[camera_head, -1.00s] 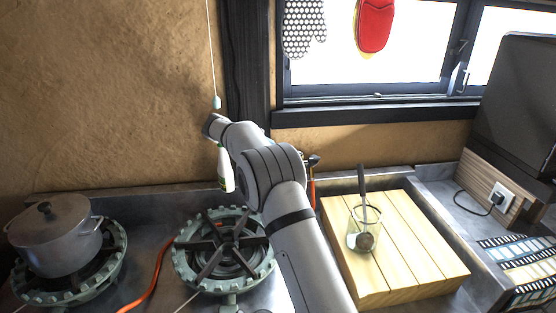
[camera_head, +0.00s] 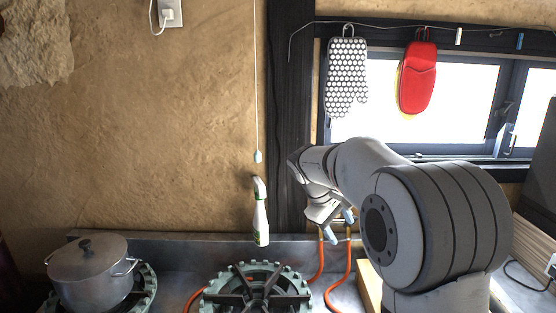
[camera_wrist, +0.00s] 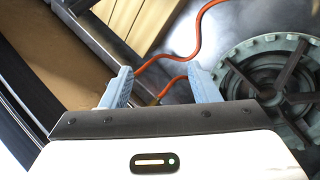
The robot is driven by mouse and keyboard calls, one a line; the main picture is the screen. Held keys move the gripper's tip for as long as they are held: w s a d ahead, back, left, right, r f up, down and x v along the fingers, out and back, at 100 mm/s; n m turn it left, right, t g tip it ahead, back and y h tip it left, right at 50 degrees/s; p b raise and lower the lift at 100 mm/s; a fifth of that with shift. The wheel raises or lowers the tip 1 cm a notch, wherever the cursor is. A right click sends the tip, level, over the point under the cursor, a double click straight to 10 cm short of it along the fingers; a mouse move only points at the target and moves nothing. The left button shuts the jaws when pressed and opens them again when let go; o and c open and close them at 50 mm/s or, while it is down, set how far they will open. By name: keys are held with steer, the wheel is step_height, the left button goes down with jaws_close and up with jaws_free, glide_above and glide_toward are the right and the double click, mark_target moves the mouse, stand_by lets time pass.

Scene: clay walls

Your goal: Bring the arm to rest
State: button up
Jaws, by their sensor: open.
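My gripper (camera_head: 340,225) hangs at the end of my folded arm, in front of the wall and dark post, above the back of the counter. In the wrist view its two blue fingers (camera_wrist: 160,72) stand wide apart with nothing between them. An orange hose (camera_wrist: 190,50) and the counter lie below and beyond the fingers. My arm covers much of the right side of the head view.
A green burner (camera_head: 262,290) is left of my arm, with a white spray bottle (camera_head: 261,215) behind it. A lidded pot (camera_head: 90,270) stands on another burner. A dotted mitt (camera_head: 346,75) and a red mitt (camera_head: 417,78) hang at the window. A wooden board (camera_head: 369,288) is partly hidden.

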steer(key=s+f+m+y, duration=0.2)
steer(key=s+m, duration=0.2)
steer(key=s, duration=1)
steer(key=s+f+m+y, duration=0.3)
steer(key=s, duration=1.2)
steer(key=shift+a+f+m+t, duration=0.2)
steer(key=shift+f+m+t, duration=0.05)
steer(key=shift+m+t, duration=0.15)
